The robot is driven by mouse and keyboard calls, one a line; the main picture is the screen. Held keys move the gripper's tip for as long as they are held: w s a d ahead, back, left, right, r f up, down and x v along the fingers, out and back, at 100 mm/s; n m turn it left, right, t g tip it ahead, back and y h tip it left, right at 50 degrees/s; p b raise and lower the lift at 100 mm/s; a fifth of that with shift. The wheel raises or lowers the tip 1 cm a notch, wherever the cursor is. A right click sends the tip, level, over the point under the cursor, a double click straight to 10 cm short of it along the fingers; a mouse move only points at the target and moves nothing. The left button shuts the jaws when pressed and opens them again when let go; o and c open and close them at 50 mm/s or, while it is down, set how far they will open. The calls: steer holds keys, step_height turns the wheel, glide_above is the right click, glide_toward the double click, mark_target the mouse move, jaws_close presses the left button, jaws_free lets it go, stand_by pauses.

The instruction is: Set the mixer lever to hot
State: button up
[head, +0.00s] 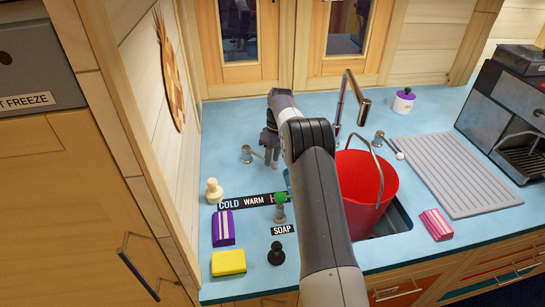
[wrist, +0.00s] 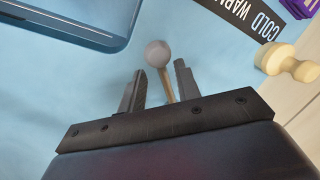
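A small metal lever fitting (head: 246,154) stands on the blue counter left of the sink, with a thin rod reaching right toward my gripper. In the wrist view, a lever with a round grey knob (wrist: 158,54) on a thin brownish rod shows between my fingers. My gripper (head: 271,155) is low over the counter behind the label strip. In the wrist view my gripper (wrist: 160,88) is open around the rod, with gaps on both sides. The black strip (head: 240,202) reads COLD, WARM and part of H; the rest is hidden behind a green-topped soap pump (head: 280,205).
A red bucket (head: 366,190) stands in the sink. The faucet (head: 352,95) and another lever fitting (head: 379,139) are behind it. A cream stopper-like object (head: 214,191), purple block (head: 223,228) and yellow sponge (head: 228,262) line the left. A drying mat (head: 455,174) lies right.

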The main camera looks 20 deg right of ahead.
step_height(320, 180, up, 10)
steer(key=w+d, duration=0.1)
steer(key=shift+d+r, duration=0.25)
steer(key=shift+d, duration=0.1)
steer(key=shift+w, duration=0.1)
stand_by(0.5)
steer(key=f, duration=0.3)
steer(key=a+f, duration=0.1)
steer(key=f, duration=0.2)
steer(key=s+a+f, duration=0.1)
steer(key=f, duration=0.3)
steer(key=shift+f, duration=0.25)
steer(key=shift+s, duration=0.1)
